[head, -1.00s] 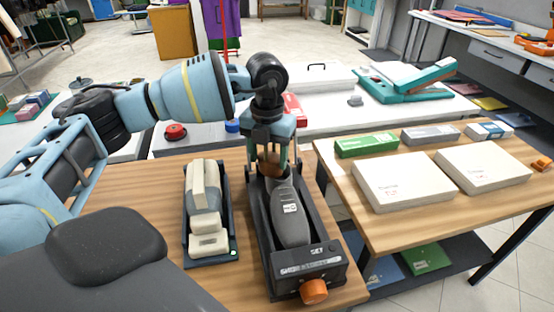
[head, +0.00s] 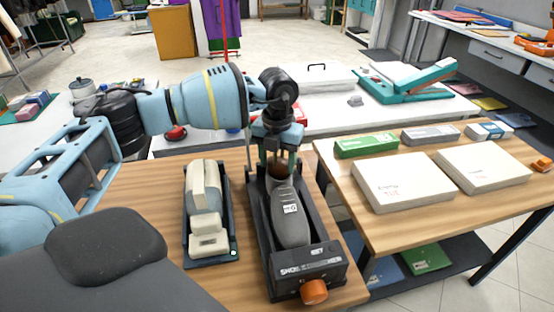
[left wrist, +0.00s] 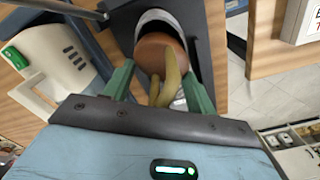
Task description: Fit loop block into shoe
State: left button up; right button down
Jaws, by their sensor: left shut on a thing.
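The grey shoe (head: 290,222) sits toe toward me in a dark cradle (head: 333,265) with an orange knob (head: 314,291). The shoe's pale opening rim (left wrist: 160,18) shows in the left wrist view. My left gripper (head: 279,156) points down over the shoe's heel end, shut on the loop block. The brown rounded loop block (left wrist: 158,52) and its yellowish loop (left wrist: 169,82) show between the green fingers (left wrist: 160,88). The block is at the shoe opening, partly within its rim; how deep it sits is hidden. My right gripper is not in view.
A dark tray (head: 234,253) with cream device parts stands close left of the cradle. A table (head: 400,235) on the right holds white boxes (head: 405,182) and a green box (head: 366,145). A teal press (head: 405,82) stands behind. The wooden bench's left part is clear.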

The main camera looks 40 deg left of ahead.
aim_at(278, 164)
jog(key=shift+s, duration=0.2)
pick_arm(q)
jog(key=shift+f, duration=0.4)
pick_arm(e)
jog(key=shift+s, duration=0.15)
pick_arm(q)
jog(key=shift+f, duration=0.2)
jog(key=o, duration=1)
jog(key=shift+o, duration=0.2)
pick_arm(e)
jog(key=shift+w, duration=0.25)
pick_arm(q)
jog(key=shift+r, duration=0.1)
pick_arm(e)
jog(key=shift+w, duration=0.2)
pick_arm(q)
notch_tip(278, 164, up, 13)
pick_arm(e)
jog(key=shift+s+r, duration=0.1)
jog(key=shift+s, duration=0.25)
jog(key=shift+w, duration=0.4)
